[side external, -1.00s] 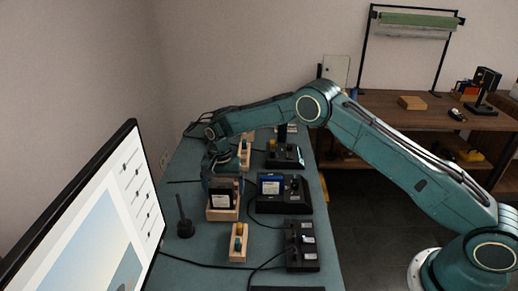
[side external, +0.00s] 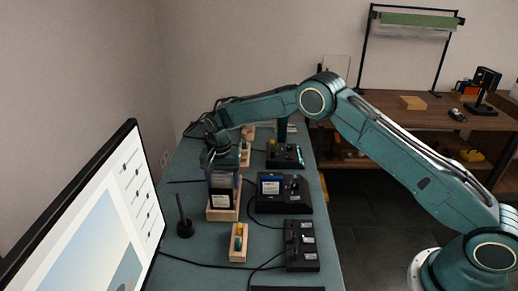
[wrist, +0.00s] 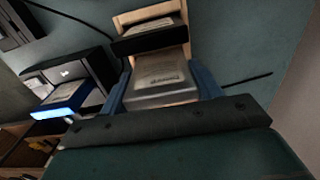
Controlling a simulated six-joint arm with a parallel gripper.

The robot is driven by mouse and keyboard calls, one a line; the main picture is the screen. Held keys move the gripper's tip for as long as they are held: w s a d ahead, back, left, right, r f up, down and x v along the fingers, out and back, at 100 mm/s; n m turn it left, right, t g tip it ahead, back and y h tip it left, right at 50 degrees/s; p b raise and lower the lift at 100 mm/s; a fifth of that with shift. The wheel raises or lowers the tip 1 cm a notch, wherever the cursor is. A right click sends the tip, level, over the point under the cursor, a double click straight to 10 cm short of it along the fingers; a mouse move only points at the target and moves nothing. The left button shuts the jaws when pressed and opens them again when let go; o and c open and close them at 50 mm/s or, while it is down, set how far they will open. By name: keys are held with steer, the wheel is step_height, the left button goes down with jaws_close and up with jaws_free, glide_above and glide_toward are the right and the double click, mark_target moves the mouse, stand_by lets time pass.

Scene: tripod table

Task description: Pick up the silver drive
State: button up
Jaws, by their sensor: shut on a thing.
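The silver drive (wrist: 163,82), a flat grey block with a printed label, is held between the two blue fingers of my gripper (wrist: 162,72) in the wrist view. My gripper is shut on it. In the side external view my gripper (side external: 221,166) is above the wooden holder (side external: 222,214). A black drive with a pale label (wrist: 150,38) stands in that holder, just beyond the silver drive in the wrist view. In the side view the dark fronts overlap, so the silver drive's lower edge is hard to make out.
A black dock with a blue-labelled drive (side external: 271,187) stands right of the holder. A smaller wooden block (side external: 238,242), a black switch box (side external: 302,245) and a dark upright peg (side external: 184,222) are nearer. A large monitor (side external: 95,225) fills the left. Cables cross the table.

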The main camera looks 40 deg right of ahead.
step_height(320, 180, up, 17)
steer(key=shift+r, duration=0.2)
steer(key=shift+d, duration=0.15)
stand_by(0.7)
steer(key=s+d+f, duration=0.2)
steer(key=d+f, duration=0.2)
steer(key=d, duration=0.3)
steer(key=s+d+f, duration=0.3)
steer(key=d+f, duration=0.1)
steer(key=d, duration=0.4)
steer(key=shift+s, duration=0.3)
steer(key=shift+a+f, duration=0.1)
steer(key=shift+f, duration=2.75)
steer(key=shift+f, duration=1.7)
